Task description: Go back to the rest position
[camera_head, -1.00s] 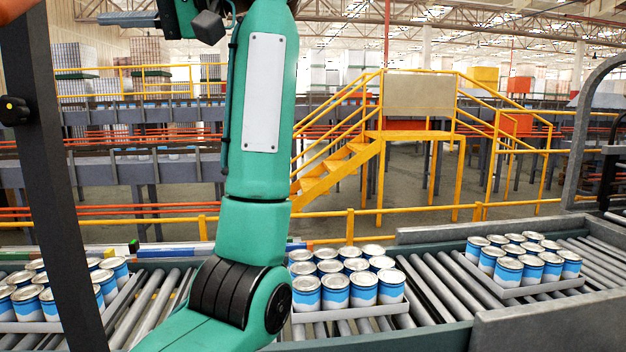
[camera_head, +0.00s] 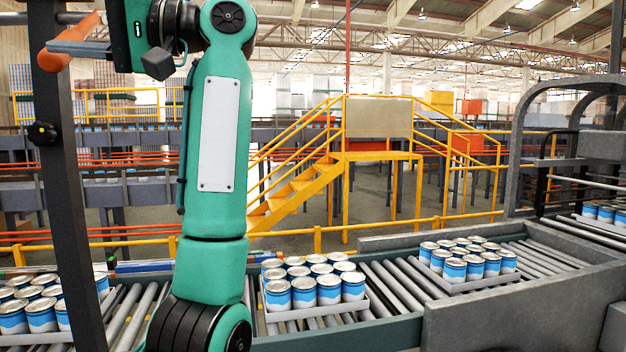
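My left arm, green with black joints, rises from the bottom left of the head view and bends over at the top. Its dark wrist leads to my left gripper (camera_head: 78,48) at the upper left, high above the conveyor and pointing left. The grey fingers show edge-on, so I cannot tell whether they are open or shut. An orange rod-like piece (camera_head: 52,61) overlaps the fingers, and I cannot tell whether they touch it. My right gripper is not in view.
A roller conveyor (camera_head: 395,290) crosses the foreground. It carries trays of blue-and-white cans at left, at centre (camera_head: 329,291), at right (camera_head: 453,269) and at the far right edge. A dark post (camera_head: 62,200) stands at left. Yellow stairs (camera_head: 290,190) and railings lie behind.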

